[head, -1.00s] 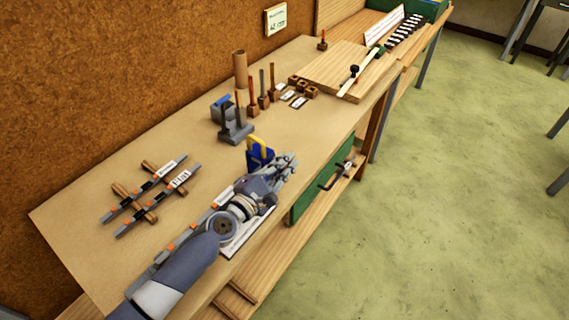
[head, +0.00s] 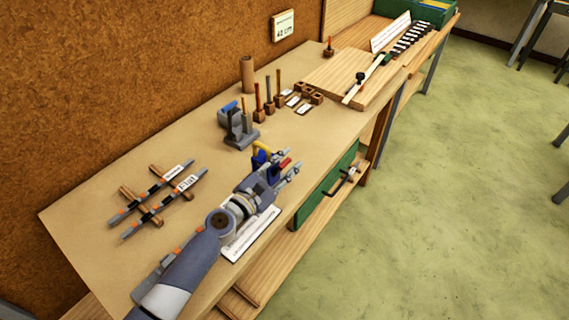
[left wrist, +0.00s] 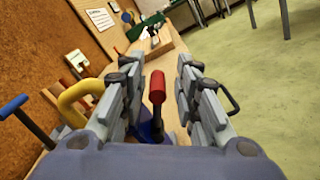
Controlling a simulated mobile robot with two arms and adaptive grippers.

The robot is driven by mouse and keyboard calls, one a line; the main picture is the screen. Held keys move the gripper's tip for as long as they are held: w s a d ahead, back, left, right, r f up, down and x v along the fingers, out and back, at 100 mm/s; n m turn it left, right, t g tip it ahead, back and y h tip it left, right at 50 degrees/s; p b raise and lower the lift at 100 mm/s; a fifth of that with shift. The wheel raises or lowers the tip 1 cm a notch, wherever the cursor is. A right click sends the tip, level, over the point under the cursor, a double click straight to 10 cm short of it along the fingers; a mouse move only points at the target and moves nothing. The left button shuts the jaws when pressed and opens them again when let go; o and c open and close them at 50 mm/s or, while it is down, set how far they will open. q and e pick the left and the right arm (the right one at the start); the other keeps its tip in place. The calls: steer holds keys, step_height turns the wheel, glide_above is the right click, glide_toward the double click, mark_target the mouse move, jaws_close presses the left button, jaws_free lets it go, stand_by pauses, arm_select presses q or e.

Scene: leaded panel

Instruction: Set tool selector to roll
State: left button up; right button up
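A blue device (head: 258,160) with a curved yellow handle (head: 263,146) stands on the bench beside my left gripper (head: 288,174). The yellow handle also shows in the left wrist view (left wrist: 78,102), just outside the left finger. A lever with a red grip (left wrist: 157,88) stands between the fingers of my left gripper (left wrist: 158,76) in the wrist view, with a gap on either side. The red grip also shows in the head view (head: 286,162). The left gripper is open. No marking reading "roll" is legible. The lever's base is mostly hidden by my gripper. My right gripper is not in view.
A grey stand with a blue-topped tool (head: 240,135) and several upright tools in wooden blocks (head: 268,105) stand behind. Labelled bars (head: 160,195) lie on wooden rests at left. A white card (head: 250,235) lies by the front edge, near a green drawer (head: 325,192).

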arm_select(q)
steer(key=shift+a, duration=0.25)
steer(key=shift+s+a, duration=0.15)
steer(key=shift+v, duration=3.7)
steer(key=shift+s, duration=0.1)
steer(key=shift+d, duration=0.2)
